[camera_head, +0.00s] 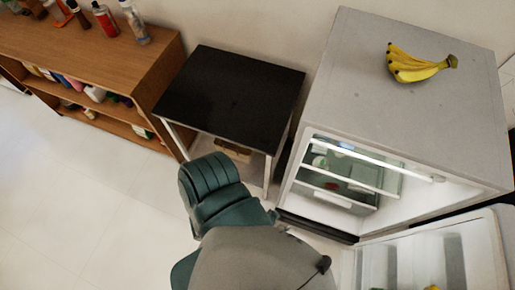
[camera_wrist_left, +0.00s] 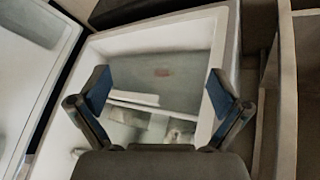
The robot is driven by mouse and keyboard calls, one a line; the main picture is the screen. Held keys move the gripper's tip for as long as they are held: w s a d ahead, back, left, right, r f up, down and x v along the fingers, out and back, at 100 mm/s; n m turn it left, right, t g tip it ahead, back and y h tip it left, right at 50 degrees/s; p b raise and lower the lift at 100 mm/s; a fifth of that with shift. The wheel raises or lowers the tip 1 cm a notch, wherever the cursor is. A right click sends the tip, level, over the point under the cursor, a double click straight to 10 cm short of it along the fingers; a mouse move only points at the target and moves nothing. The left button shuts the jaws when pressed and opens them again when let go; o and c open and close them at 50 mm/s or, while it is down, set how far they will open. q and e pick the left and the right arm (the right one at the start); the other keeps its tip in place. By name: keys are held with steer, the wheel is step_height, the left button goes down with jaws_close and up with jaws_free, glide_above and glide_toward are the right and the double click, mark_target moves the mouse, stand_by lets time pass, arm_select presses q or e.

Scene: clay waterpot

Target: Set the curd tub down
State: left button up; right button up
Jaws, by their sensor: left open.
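My left gripper (camera_wrist_left: 157,92) is open in the left wrist view, with its two blue-padded fingers spread wide and nothing between them. It faces the open white interior of the fridge (camera_head: 408,110). I cannot pick out a curd tub for certain. A small pale-green and white item (camera_head: 320,161) sits on a fridge shelf, and a small red item (camera_head: 331,185) lies lower; both are too small to identify. A faint reddish spot (camera_wrist_left: 161,72) shows beyond the fingers in the wrist view. My right gripper is not in view.
The fridge door (camera_head: 450,250) stands open at lower right. Bananas (camera_head: 420,64) lie on the fridge top. A black-topped table (camera_head: 230,90) beside the fridge is bare. A wooden shelf unit (camera_head: 90,45) with bottles stands at left. Open floor (camera_head: 70,200) lies in front.

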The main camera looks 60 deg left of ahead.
arm_select(q)
steer(key=s+a+f+m+g+y, duration=0.1)
steer(key=s+a+f+m+g, duration=0.1)
steer(key=s, duration=0.8)
steer(key=s+a+f+m+g, duration=0.2)
steer(key=s+a+f, duration=0.3)
steer(key=s, duration=0.5)
steer(key=shift+s+f+g+y, duration=0.3)
steer(key=shift+f+g+y, duration=0.15)
steer(key=shift+g, duration=0.45)
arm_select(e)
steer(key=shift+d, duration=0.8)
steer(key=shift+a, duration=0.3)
